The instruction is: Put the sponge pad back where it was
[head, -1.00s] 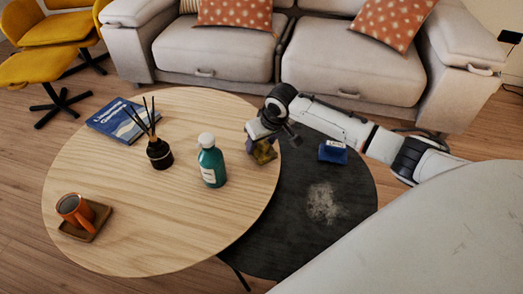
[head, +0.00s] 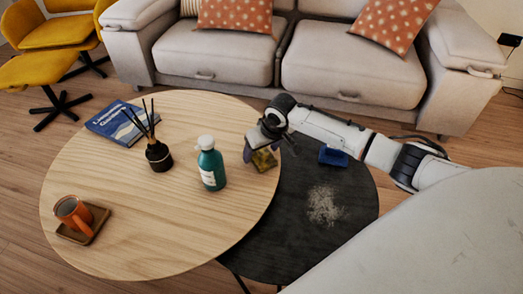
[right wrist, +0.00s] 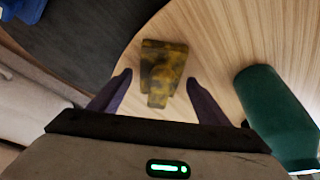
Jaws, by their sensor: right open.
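The sponge pad (head: 263,160), mottled yellow and dark, is at the right edge of the round wooden table (head: 150,245). In the right wrist view the pad (right wrist: 162,68) shows between my two dark fingertips, with a gap on each side. My right gripper (head: 262,143) is open over the pad and partly covers it in the head view. In the right wrist view the open gripper (right wrist: 159,80) points down at the wood. My left gripper is not in view.
A green bottle (head: 211,168) stands close left of the pad. A black reed diffuser (head: 159,157), a blue book (head: 115,124) and an orange mug (head: 73,211) stand farther left. A lower dark table (head: 290,235) holds a blue block (head: 333,157) and a pale dusty patch (head: 324,206).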

